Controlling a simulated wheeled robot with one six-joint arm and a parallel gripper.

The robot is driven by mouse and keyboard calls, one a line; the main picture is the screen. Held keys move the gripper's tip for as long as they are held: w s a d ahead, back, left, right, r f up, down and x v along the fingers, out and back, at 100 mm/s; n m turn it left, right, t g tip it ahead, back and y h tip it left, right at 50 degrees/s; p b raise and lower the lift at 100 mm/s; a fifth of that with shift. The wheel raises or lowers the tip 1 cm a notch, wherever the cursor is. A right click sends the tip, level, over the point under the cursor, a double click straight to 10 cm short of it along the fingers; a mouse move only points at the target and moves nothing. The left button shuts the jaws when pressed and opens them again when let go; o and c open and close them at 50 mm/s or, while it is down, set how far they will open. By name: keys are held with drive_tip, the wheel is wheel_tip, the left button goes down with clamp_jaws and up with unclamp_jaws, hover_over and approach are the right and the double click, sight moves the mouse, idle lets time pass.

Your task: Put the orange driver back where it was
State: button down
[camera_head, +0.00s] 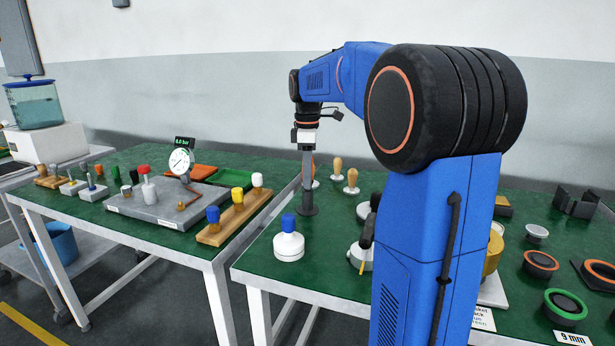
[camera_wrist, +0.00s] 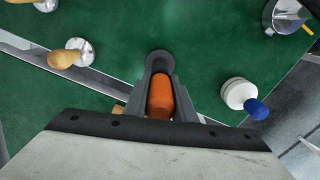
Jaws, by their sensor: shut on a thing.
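My gripper (camera_head: 307,150) points straight down over the front left part of the near green table. In the wrist view its two grey fingers (camera_wrist: 160,74) are shut on the orange driver (camera_wrist: 159,97), whose orange handle shows between them. I cannot tell whether this base belongs to the driver or is a separate holder.
A white pot with a blue knob (camera_head: 289,246) stands close in front. Wooden-handled tampers (camera_head: 351,182) stand behind. A wooden rack with coloured knobs (camera_head: 236,220) and a gauge block (camera_head: 160,205) are on the left table, across a gap. Green tabletop around the base is clear.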

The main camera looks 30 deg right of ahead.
drive_tip(key=shift+f, duration=0.1)
drive_tip(key=c, duration=1.5)
unclamp_jaws()
wheel_tip(320, 180, up, 12)
drive_tip(key=shift+r, duration=0.15)
